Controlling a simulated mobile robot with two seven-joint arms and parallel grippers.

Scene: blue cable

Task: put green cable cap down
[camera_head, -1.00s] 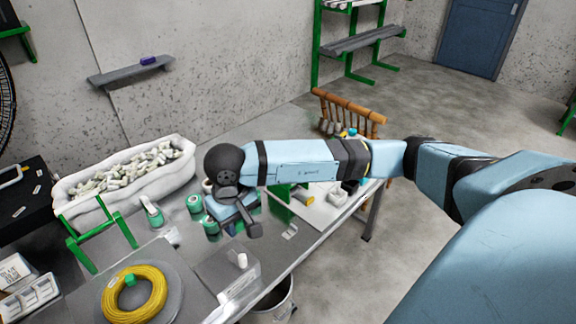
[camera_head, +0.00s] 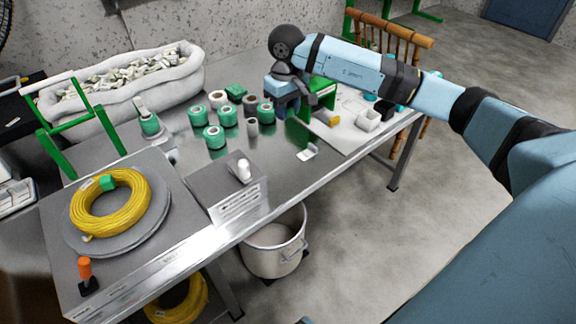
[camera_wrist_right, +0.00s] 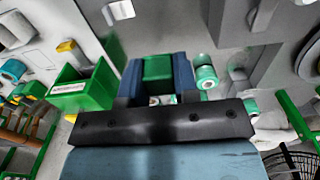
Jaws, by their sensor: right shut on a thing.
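My right gripper (camera_head: 287,102) hangs above the metal table, at the right of a group of green-and-white spools. In the right wrist view its two blue fingers are shut on a green cable cap (camera_wrist_right: 158,72), which sits between them. In the head view the cap cannot be made out clearly behind the fingers. My left gripper is in neither view.
Several green spools (camera_head: 214,136) stand left of the gripper. A green bin (camera_head: 325,92) and a white board (camera_head: 345,135) are at its right. A yellow cable coil (camera_head: 110,204) lies front left. Bare table (camera_head: 275,160) shows in front. A bucket (camera_head: 275,245) stands below.

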